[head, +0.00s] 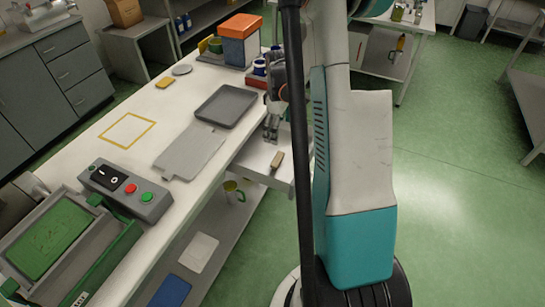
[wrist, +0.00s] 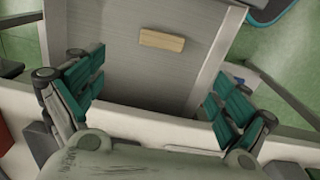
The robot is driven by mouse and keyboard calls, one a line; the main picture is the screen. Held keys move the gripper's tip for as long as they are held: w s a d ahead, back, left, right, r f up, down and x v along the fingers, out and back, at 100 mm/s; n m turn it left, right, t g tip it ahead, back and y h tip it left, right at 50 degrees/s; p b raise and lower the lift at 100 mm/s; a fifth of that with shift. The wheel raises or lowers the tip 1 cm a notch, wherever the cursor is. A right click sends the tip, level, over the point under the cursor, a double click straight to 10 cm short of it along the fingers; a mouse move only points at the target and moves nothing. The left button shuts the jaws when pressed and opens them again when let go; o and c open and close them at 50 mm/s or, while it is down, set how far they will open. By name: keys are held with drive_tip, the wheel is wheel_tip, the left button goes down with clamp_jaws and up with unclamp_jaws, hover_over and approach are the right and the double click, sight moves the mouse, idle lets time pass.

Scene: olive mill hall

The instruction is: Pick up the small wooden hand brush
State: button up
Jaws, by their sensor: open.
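The small wooden hand brush (head: 277,160) lies in an open drawer (head: 255,157) that sticks out from the workbench. In the wrist view the brush (wrist: 162,40) shows as a plain pale wooden block on the grey drawer floor (wrist: 110,55); no bristles can be seen. My gripper (wrist: 155,88) is open and empty, with its green-padded fingers wide apart. The brush is ahead of the fingers, toward the top of the picture, and not between them. In the head view my gripper (head: 271,130) hangs over the drawer near the bench edge, partly hidden by my arm.
The drawer has raised side walls (wrist: 217,62). On the workbench (head: 100,155) are a dark tray (head: 228,106), a grey board (head: 190,152), an orange-and-blue box (head: 241,40) and a button panel (head: 125,192). A mug (head: 233,192) stands on the shelf below. The green floor (head: 455,200) at right is clear.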

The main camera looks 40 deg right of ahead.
drive_tip(key=b, duration=0.2)
hover_over(278, 158)
drive_tip(key=f, duration=0.8)
drive_tip(key=shift+w+f, duration=0.2)
drive_tip(key=shift+f, duration=0.05)
drive_tip(key=shift+s+f+b, duration=0.1)
drive_tip(key=shift+f+b, duration=1.3)
drive_tip(key=shift+f, duration=1.25)
drive_tip(key=shift+r, duration=0.1)
drive_tip(key=shift+c, duration=0.5)
drive_tip(key=c, duration=1)
